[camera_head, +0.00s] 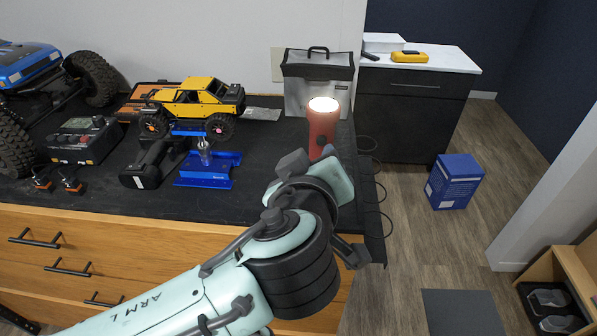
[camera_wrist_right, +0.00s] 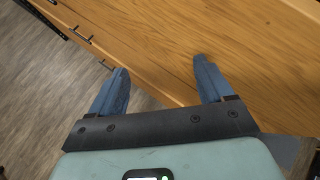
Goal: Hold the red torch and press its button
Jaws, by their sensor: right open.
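The red torch (camera_head: 322,128) stands upright at the right end of the black bench top, its wide lens end up and glowing. A small dark spot on its side may be the button. My left arm, marked "ARM L", reaches in from the lower left, and its wrist hides the torch's foot. My left gripper (camera_head: 310,160) is at the torch's lower part; its fingers are mostly hidden, so I cannot tell whether they touch it. In the right wrist view my right gripper (camera_wrist_right: 158,68) is open and empty in front of the wooden drawer fronts. The torch is not in that view.
A yellow crawler (camera_head: 200,103), a blue stand (camera_head: 208,168), a black controller (camera_head: 85,138) and a blue truck (camera_head: 30,65) occupy the bench's left. A grey bag (camera_head: 318,82) stands behind the torch. The bench's right edge is close to the torch. A blue box (camera_head: 454,182) is on the floor.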

